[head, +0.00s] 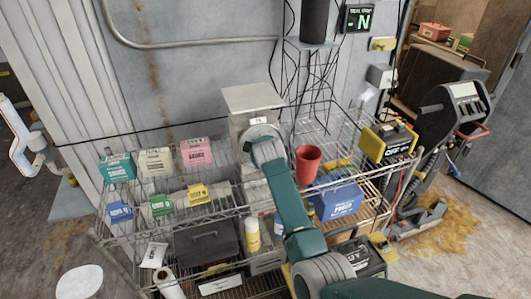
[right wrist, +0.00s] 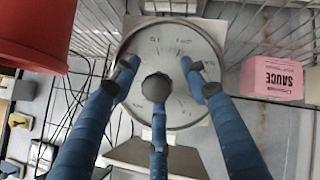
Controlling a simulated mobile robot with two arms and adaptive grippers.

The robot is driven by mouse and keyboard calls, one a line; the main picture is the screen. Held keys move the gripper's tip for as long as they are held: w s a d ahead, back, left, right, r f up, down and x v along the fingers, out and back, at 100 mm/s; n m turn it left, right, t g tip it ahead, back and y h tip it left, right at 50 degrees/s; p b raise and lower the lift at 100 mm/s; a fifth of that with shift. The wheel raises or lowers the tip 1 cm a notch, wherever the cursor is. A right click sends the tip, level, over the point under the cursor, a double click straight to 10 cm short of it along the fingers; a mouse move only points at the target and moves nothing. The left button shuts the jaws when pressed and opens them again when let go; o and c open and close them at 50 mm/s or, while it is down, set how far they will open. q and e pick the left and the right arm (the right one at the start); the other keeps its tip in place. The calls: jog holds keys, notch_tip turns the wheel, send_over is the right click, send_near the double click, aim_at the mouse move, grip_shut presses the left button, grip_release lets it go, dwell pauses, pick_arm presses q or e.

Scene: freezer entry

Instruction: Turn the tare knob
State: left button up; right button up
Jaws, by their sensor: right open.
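The scale (head: 252,99) stands on the upper wire shelf, a pale box with a flat pan on top. Its round dial (right wrist: 178,45) fills the middle of the right wrist view, with the dark tare knob (right wrist: 156,88) on its face. My right gripper (right wrist: 158,80) is open in front of the dial. Its three blue fingers are spread around the knob, two on one side and one on the other; I cannot tell whether any touches it. In the head view my teal right arm covers the knob and much of the dial. My left gripper is not in view.
A red cup (head: 307,160) stands close right of the scale and also shows in the right wrist view (right wrist: 35,35). A pink sauce box (head: 196,151) is to the left, with several other boxes. A yellow-and-black device (head: 389,142) sits at the shelf's right end.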

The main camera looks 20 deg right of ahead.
jog(key=shift+r, duration=0.1)
jog(key=v, duration=1.1)
jog(key=shift+s, duration=0.45)
jog(key=shift+a+r, duration=0.1)
jog(key=shift+a, duration=0.05)
